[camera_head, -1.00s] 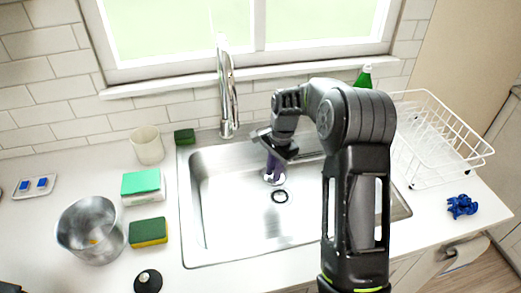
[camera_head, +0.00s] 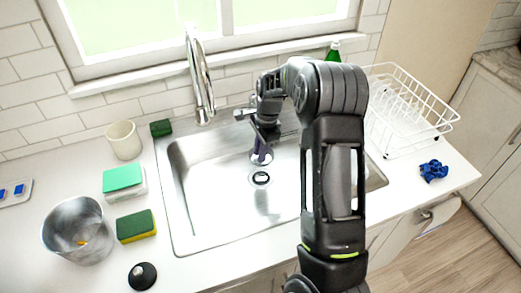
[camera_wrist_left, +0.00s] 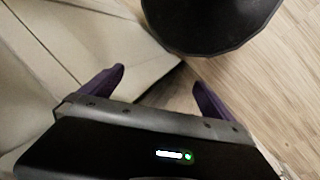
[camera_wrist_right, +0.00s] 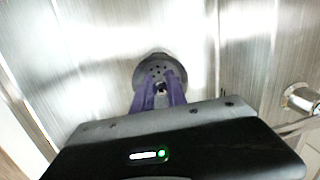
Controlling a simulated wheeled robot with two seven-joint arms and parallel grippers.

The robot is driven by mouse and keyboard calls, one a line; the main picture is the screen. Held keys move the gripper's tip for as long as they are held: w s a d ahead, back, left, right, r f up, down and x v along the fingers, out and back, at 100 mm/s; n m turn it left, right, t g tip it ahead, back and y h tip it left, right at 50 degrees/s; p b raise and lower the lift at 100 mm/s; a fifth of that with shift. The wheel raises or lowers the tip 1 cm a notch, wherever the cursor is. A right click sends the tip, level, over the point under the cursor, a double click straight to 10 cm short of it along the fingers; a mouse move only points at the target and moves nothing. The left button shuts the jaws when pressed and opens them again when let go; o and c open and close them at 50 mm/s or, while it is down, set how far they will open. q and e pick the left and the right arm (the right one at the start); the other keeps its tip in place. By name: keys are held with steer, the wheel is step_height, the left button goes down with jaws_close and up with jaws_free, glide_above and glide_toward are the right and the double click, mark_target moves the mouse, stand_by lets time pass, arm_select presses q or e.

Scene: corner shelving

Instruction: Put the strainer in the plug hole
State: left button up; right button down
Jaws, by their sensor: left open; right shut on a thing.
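The strainer (camera_wrist_right: 158,70), a grey disc with small holes, is in the right wrist view between the purple fingertips of my right gripper (camera_wrist_right: 160,92). The right gripper is shut on its middle. In the head view, my right gripper (camera_head: 261,153) points down into the sink, with the pale strainer (camera_head: 257,160) partly hidden at its fingertips. The plug hole (camera_head: 261,178), a dark ring in the sink floor, shows just below the strainer in the picture, apart from it. My left gripper (camera_wrist_left: 159,77) is open and empty, seen only in the left wrist view.
The steel sink (camera_head: 205,215) has a tap (camera_head: 200,80) behind it. A dish rack (camera_head: 410,110) and a blue crumpled thing (camera_head: 433,171) are at right. Sponges (camera_head: 136,226), a cup (camera_head: 124,140), a metal pot (camera_head: 78,230) and a black round thing (camera_head: 142,276) stand left.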

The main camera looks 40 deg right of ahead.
steer(key=shift+f+b, duration=1.1)
steer(key=shift+f, duration=0.85)
steer(key=shift+f+b, duration=1.85)
steer(key=shift+f, duration=1.05)
steer(key=c, duration=1.3)
jaws_free()
steer(key=shift+o, duration=0.2)
steer(key=shift+r, duration=0.15)
steer(key=r, duration=0.5)
steer(key=r+b, duration=0.1)
steer(key=r, duration=0.1)
steer(key=shift+s+d+r, duration=0.25)
steer(key=shift+d+r, duration=0.05)
steer(key=shift+d, duration=0.1)
steer(key=shift+w, duration=0.1)
